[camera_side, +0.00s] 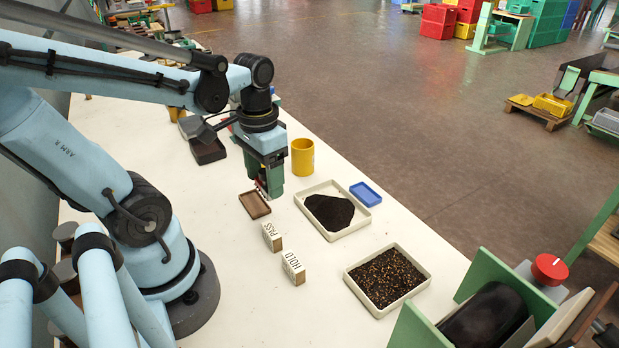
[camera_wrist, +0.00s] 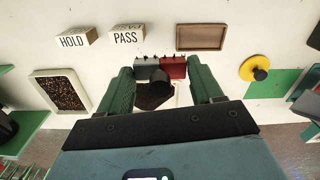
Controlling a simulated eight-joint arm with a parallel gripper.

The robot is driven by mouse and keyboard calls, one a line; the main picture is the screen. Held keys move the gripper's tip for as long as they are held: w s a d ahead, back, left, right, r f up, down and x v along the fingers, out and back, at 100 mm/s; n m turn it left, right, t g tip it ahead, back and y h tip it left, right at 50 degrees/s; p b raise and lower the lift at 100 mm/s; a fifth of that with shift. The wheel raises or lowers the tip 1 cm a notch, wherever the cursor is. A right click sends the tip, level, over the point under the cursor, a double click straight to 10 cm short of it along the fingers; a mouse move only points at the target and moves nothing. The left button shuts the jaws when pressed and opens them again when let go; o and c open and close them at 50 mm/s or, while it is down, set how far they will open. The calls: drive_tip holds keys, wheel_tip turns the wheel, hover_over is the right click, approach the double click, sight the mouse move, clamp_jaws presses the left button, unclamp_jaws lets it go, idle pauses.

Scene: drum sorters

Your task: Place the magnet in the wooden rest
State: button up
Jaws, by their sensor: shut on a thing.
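My gripper (camera_side: 270,188) is shut on the magnet (camera_side: 262,188), a bar with a red half and a grey half. In the wrist view the magnet (camera_wrist: 173,67) lies crosswise between my two green fingers (camera_wrist: 160,72), with small dark bits sticking out along its edge. The wooden rest (camera_side: 255,204) is a shallow brown tray on the white table. In the side view it sits just left of and below my gripper. In the wrist view the rest (camera_wrist: 202,48) is empty, above and right of the magnet. The magnet appears apart from it.
A pale tray (camera_side: 300,198) with a dark heap stands right of my gripper. A tray (camera_side: 352,283) of mixed grains stands nearer the camera. PASS (camera_side: 272,237) and HOLD (camera_side: 293,268) blocks stand near the rest. A yellow cup (camera_side: 303,157) and blue tray (camera_side: 366,194) are nearby.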

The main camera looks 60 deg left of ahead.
drive_tip(key=a+f, duration=0.1)
drive_tip(key=a, duration=0.1)
drive_tip(key=a+f, duration=0.3)
drive_tip(key=a, duration=0.2)
drive_tip(key=shift+s+f, duration=0.15)
drive_tip(key=shift+s, duration=0.05)
drive_tip(key=shift+f, duration=1.95)
drive_tip(key=shift+f, duration=0.15)
drive_tip(key=o, duration=1.1)
drive_tip(key=shift+o, duration=0.2)
wheel_tip(320, 180, up, 12)
drive_tip(key=w+d+m+t, duration=0.1)
drive_tip(key=w+d+t, duration=0.2)
drive_tip(key=d, duration=0.4)
drive_tip(key=w+d+t, duration=0.4)
drive_tip(key=d, duration=0.3)
drive_tip(key=shift+w+d+r+m, duration=0.25)
drive_tip(key=shift+w+d+m, duration=0.05)
drive_tip(key=shift+m, duration=0.1)
